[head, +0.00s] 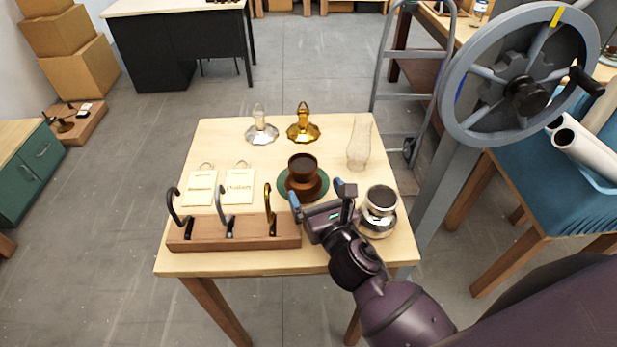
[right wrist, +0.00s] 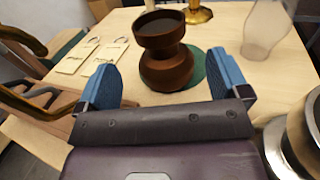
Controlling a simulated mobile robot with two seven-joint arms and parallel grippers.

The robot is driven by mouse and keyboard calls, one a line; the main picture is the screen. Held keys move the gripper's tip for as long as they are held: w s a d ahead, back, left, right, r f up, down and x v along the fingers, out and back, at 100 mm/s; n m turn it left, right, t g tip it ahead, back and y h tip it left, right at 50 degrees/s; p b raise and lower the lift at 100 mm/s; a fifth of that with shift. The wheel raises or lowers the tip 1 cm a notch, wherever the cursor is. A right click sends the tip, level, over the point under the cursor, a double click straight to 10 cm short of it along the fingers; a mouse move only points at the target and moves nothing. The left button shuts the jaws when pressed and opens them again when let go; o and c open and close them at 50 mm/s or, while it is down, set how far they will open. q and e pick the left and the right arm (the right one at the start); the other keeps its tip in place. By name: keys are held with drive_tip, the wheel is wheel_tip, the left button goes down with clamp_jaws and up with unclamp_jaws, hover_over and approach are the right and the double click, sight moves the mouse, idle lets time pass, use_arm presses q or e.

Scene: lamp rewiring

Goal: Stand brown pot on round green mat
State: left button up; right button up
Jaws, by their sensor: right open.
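The brown pot (head: 303,175) stands upright on the round green mat (head: 284,193) near the middle of the table in the head view. In the right wrist view the pot (right wrist: 163,66) is beyond my fingertips, and the mat (right wrist: 196,70) shows behind and to its right. My right gripper (head: 321,191) is open and empty, just in front of the pot, apart from it. In the right wrist view its blue fingers (right wrist: 165,80) are spread wide, with the pot between and beyond them. My left gripper is in neither view.
A wooden rack (head: 240,233) with several hooks stands at the front left. A silver pot (head: 379,210) is right of my gripper. A glass chimney (head: 359,146), a silver base (head: 261,131) and a gold base (head: 303,127) stand farther back. Two cards (head: 239,186) lie left of the mat.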

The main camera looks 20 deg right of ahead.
drive_tip(key=shift+s+d, duration=0.1)
drive_tip(key=shift+s, duration=1.85)
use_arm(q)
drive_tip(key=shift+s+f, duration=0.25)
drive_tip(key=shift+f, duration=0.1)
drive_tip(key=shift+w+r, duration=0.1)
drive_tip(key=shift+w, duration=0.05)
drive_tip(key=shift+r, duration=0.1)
use_arm(e)
drive_tip(key=shift+s, duration=0.15)
